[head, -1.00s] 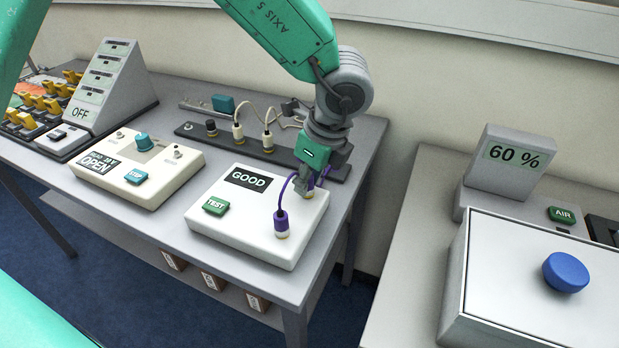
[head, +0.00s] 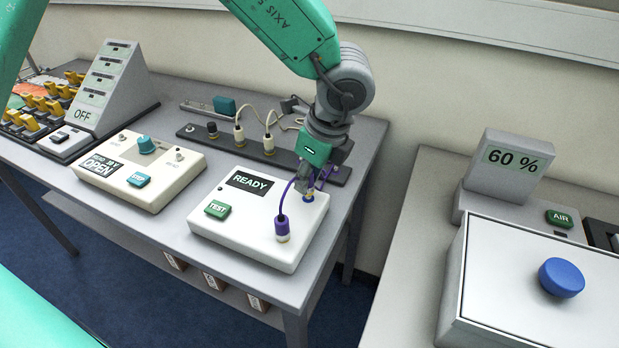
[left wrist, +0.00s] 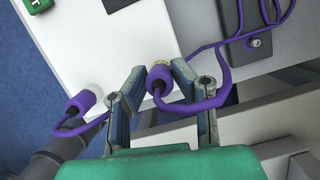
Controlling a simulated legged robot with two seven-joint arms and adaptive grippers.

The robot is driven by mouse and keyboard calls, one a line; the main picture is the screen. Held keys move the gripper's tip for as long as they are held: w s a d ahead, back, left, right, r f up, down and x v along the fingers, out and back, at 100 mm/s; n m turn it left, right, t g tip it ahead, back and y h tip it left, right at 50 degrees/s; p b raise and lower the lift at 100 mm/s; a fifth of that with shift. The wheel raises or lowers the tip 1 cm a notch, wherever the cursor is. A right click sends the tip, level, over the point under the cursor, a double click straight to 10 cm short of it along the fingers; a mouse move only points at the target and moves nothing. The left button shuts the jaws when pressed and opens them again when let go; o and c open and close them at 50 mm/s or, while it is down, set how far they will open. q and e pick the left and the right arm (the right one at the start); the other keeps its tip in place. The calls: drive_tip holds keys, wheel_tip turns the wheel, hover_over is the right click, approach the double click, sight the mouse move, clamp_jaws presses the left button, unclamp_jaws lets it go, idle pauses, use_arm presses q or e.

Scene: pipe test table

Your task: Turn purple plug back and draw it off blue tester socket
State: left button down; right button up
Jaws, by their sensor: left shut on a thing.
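The tester (head: 262,238) is a white box with a green TEST button (head: 217,209) and a display (head: 250,182) reading READY. My right gripper is not in view.
A dark strip (head: 285,156) with cream plugs lies behind the tester. A cream box (head: 150,182) reading OPEN stands to its left. A gap separates this table from the right bench, which holds a 60 % display (head: 512,160) and a blue knob (head: 562,277).

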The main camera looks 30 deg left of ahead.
use_arm(q)
drive_tip(key=shift+r+p, duration=0.5)
drive_tip(key=shift+r, duration=0.2)
drive_tip(key=shift+r, duration=0.1)
drive_tip(key=shift+r+p, duration=2.7)
drive_tip(key=shift+r, duration=0.25)
drive_tip(key=shift+f, duration=0.15)
